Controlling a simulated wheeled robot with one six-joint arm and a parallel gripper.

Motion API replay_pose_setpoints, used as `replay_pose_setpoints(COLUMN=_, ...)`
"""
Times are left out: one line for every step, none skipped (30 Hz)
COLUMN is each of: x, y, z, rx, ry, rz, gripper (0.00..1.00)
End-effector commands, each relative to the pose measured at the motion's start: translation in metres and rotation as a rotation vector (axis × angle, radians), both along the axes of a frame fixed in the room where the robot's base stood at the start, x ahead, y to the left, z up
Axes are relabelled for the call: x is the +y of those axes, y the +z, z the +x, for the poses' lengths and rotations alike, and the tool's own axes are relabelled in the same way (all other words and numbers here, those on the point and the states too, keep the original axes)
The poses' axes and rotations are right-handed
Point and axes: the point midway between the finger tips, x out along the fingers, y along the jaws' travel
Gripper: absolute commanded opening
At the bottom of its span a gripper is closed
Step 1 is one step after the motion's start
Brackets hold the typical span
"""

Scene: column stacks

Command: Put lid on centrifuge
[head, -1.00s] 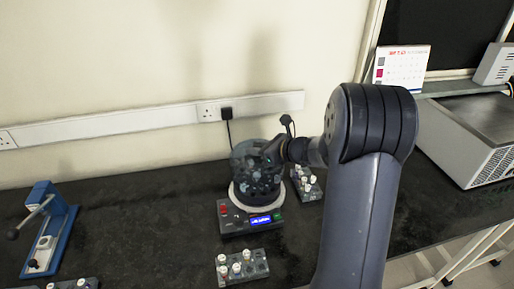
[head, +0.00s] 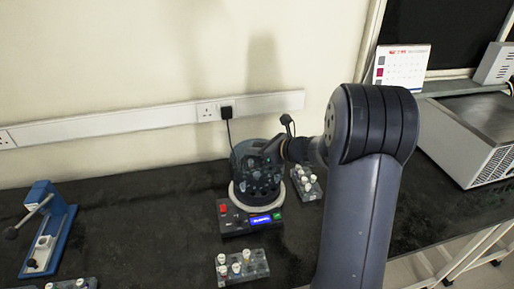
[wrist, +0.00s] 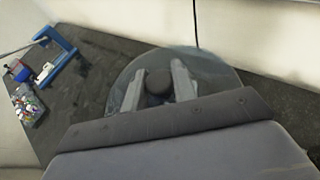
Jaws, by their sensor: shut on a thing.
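The centrifuge (head: 251,222) stands on the dark bench, with a pale ring, a red button and a lit blue display on its front. A clear, smoky lid (head: 247,152) shows at the top of the centrifuge in the head view. In the wrist view the round clear lid (wrist: 206,66) has a dark knob (wrist: 158,82) at its middle. My gripper (wrist: 158,88) is shut on this knob, one finger on each side. In the head view my gripper (head: 272,150) is small and dark against the lid. I cannot tell whether the lid touches the centrifuge's rim all round.
A tube rack (head: 241,267) stands in front of the centrifuge, and another rack (head: 306,182) stands close on its right. A blue press-like tool (head: 50,232) is at the left. A grey machine (head: 470,135) stands at the right. Bench between the tool and centrifuge is clear.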

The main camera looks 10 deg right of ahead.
Motion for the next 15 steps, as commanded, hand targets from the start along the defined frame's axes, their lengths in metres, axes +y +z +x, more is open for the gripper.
replay_pose_setpoints(x=0.0, y=0.0005, z=0.0001, rx=-0.001, ry=0.0, rz=0.001, gripper=0.01)
replay_pose_setpoints(x=0.0, y=0.0004, z=0.0001, rx=-0.001, ry=0.0, rz=0.001, gripper=0.01)
replay_pose_setpoints(x=0.0, y=0.0004, z=0.0001, rx=-0.001, ry=0.0, rz=0.001, gripper=0.01)
replay_pose_setpoints(x=0.0, y=0.0004, z=0.0001, rx=-0.001, ry=0.0, rz=0.001, gripper=0.01)
replay_pose_setpoints(x=0.0, y=0.0003, z=0.0002, rx=-0.001, ry=0.0, rz=0.001, gripper=0.01)
replay_pose_setpoints(x=0.0, y=0.0, z=0.0001, rx=-0.001, ry=0.0, rz=0.001, gripper=0.01)
replay_pose_setpoints(x=0.0, y=-0.0003, z=0.0001, rx=-0.001, ry=0.0, rz=0.001, gripper=0.01)
replay_pose_setpoints(x=0.0, y=-0.0007, z=0.0001, rx=-0.001, ry=0.0, rz=0.001, gripper=0.01)
replay_pose_setpoints(x=0.0, y=-0.0013, z=0.0001, rx=-0.001, ry=0.0, rz=0.001, gripper=0.01)
replay_pose_setpoints(x=0.0, y=-0.0019, z=0.0001, rx=-0.001, ry=0.0, rz=0.001, gripper=0.01)
replay_pose_setpoints(x=0.0, y=-0.0024, z=0.0001, rx=-0.001, ry=0.0, rz=0.001, gripper=0.01)
replay_pose_setpoints(x=0.0, y=-0.0033, z=0.0001, rx=-0.001, ry=0.0, rz=0.001, gripper=0.01)
replay_pose_setpoints(x=0.0, y=-0.0039, z=0.0001, rx=-0.001, ry=0.0, rz=0.001, gripper=0.01)
replay_pose_setpoints(x=0.0, y=-0.0046, z=0.0001, rx=-0.001, ry=0.0, rz=0.001, gripper=0.01)
replay_pose_setpoints(x=0.0, y=-0.0053, z=0.0001, rx=-0.001, ry=0.0, rz=0.001, gripper=0.01)
